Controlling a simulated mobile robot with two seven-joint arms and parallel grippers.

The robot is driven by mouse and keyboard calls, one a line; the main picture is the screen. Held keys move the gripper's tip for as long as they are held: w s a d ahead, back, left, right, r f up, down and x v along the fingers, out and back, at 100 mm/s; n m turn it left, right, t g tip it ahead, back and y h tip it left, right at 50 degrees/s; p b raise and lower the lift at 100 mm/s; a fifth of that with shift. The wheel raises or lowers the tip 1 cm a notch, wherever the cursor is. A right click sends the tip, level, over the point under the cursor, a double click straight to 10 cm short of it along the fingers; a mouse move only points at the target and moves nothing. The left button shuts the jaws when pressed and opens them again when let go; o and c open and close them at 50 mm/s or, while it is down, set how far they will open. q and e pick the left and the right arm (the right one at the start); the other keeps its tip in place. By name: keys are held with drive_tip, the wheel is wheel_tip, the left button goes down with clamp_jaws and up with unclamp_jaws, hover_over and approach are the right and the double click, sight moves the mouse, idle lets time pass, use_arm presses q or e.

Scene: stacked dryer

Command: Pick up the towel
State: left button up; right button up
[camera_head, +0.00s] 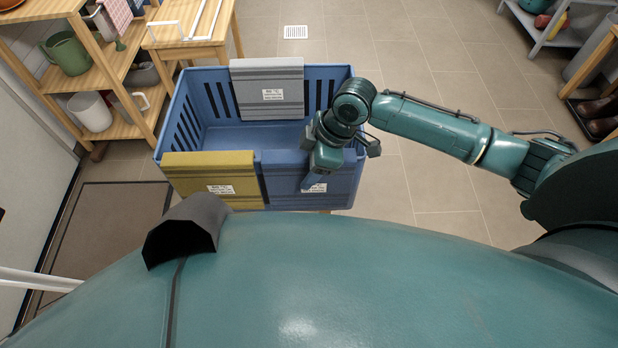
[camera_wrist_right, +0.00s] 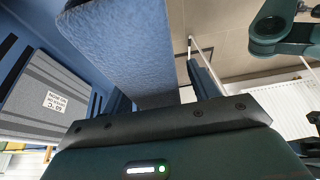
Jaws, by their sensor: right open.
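A blue crate (camera_head: 338,88) stands on the floor in front of me. A blue, towel-like piece with a white label (camera_head: 342,184) hangs over its front right wall. In the right wrist view a blue, rough-textured surface (camera_wrist_right: 120,45) runs down between the fingers; it appears to be this piece. My right gripper (camera_head: 312,180) points down at the front right rim. In the right wrist view its two fingers (camera_wrist_right: 160,85) are apart, one on each side of the blue surface. I cannot tell whether they touch it. My left gripper is out of view.
A yellow labelled piece (camera_head: 212,178) hangs on the crate's front left and a grey one (camera_head: 268,88) on its back wall; the crate looks empty. A wooden shelf (camera_head: 120,130) stands left. Tiled floor (camera_head: 430,195) is clear to the right.

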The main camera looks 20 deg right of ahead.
drive_tip(key=shift+f+p, duration=0.3)
idle(0.5)
clamp_jaws()
idle(0.6)
drive_tip(key=shift+r, duration=0.1)
